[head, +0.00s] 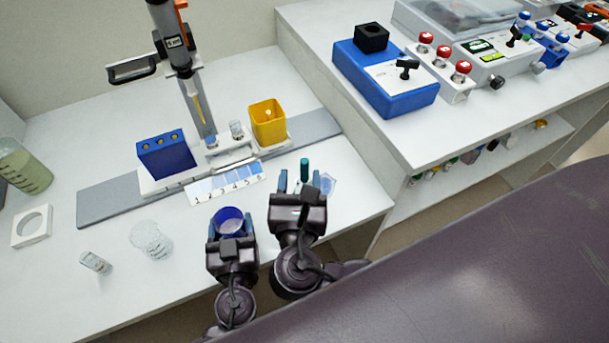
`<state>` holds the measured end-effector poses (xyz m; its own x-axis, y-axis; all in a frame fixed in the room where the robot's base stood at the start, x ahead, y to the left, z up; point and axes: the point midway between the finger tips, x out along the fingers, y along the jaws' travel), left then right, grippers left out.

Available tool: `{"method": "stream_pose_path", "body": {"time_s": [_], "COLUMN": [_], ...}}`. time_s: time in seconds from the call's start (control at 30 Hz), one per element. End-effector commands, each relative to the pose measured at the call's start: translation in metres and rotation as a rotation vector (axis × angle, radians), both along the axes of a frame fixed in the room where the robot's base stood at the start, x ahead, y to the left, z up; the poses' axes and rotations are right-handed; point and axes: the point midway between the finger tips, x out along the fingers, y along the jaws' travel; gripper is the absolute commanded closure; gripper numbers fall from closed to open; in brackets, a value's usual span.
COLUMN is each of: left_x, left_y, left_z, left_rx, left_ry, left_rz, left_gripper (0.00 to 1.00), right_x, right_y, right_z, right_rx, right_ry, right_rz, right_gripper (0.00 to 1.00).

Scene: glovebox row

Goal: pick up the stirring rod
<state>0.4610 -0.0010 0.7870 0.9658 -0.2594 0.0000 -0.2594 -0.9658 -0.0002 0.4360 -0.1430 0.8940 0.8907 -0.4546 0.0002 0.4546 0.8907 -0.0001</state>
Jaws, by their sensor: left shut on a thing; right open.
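A dark green upright stick (304,168), possibly the stirring rod, stands between the fingers of my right gripper (299,183). Its lower part is hidden by the gripper. My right gripper is open, just right of my left one. I cannot tell whether its fingers touch the stick.
Behind are a scale strip (227,183), a blue block (166,157) and a yellow bin (268,124).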

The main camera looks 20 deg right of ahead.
Motion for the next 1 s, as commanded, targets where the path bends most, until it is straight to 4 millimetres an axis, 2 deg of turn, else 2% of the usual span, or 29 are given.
{"method": "stream_pose_path", "body": {"time_s": [0.4, 0.7, 0.77, 1.0], "left_x": [0.0, 0.0, 0.0, 0.0], "left_y": [0.0, 0.0, 0.0, 0.0], "left_z": [0.0, 0.0, 0.0, 0.0], "left_rx": [0.0, 0.0, 0.0, 0.0], "left_ry": [0.001, 0.001, 0.001, 0.001], "left_rz": [0.0, 0.0, 0.0, 0.0], "left_gripper": [0.63, 0.63, 0.63, 0.63], "right_x": [0.039, 0.043, 0.042, 0.042], "right_y": [-0.028, -0.03, -0.03, -0.03], "right_z": [-0.003, -0.003, -0.003, -0.003], "right_rx": [-0.001, -0.001, -0.001, -0.001], "right_ry": [0.0, 0.0, 0.0, 0.0], "right_rz": [0.0, 0.0, 0.0, 0.0], "right_gripper": [0.51, 0.51, 0.57, 0.94]}}
